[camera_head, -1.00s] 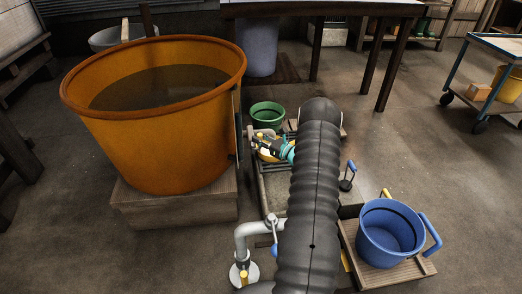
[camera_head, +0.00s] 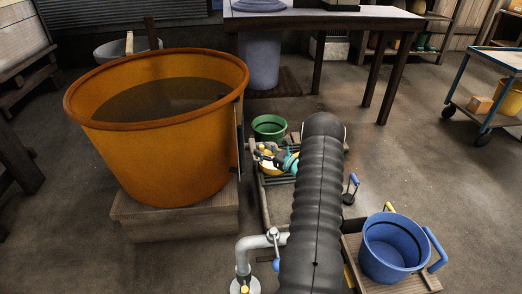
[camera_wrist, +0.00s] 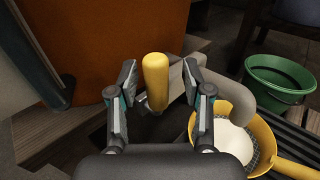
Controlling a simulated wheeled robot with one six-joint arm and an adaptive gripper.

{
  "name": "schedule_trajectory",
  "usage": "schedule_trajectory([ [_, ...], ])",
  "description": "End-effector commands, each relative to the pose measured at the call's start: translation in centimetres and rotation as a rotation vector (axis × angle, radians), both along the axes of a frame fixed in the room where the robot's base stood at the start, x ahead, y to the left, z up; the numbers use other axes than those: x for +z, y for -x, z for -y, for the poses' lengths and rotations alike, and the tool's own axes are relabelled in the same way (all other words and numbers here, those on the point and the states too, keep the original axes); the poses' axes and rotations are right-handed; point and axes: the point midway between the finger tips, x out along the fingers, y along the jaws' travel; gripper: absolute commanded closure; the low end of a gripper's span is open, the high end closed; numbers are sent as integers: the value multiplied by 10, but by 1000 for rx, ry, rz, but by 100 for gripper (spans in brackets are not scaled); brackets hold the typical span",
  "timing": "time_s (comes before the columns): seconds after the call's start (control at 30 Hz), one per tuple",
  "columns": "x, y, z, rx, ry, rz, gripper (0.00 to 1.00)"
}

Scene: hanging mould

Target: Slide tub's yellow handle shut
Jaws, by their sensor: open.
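The large orange tub (camera_head: 160,165) stands on a wooden block at the left of the head view and fills the upper left of the wrist view (camera_wrist: 105,45). A yellow handle (camera_wrist: 156,78) stands upright in the middle of the wrist view, in front of the tub wall. My gripper (camera_wrist: 161,84) is open, with one finger on each side of the handle and visible gaps between. A grey curved pipe (camera_wrist: 222,85) runs just behind and right of the handle. In the head view my black arm hides much of this spot.
A yellow pan with a white inside (camera_wrist: 235,135) sits close to my right finger, with a green bucket (camera_wrist: 280,75) beyond it. A dark panel (camera_wrist: 40,50) is at upper left. A blue bucket (camera_head: 393,245) stands on a wooden board right of my arm.

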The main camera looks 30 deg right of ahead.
Motion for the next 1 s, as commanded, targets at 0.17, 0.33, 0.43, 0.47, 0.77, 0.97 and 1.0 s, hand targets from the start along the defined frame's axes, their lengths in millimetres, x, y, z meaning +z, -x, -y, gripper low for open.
schedule_trajectory([
  [0.17, 0, 31, 12, -4, 0, 0, 51],
  [0.33, 1, 62, 23, -3, 0, 0, 51],
  [0.43, 0, 78, 27, -2, 1, 0, 51],
  [0.47, 0, 82, 29, -2, 0, 0, 51],
  [0.77, 0, 102, 36, 0, 1, 1, 51],
  [0.97, 0, 103, 36, 0, 1, 1, 51],
  [1.0, 1, 103, 36, 0, 1, 1, 51],
])
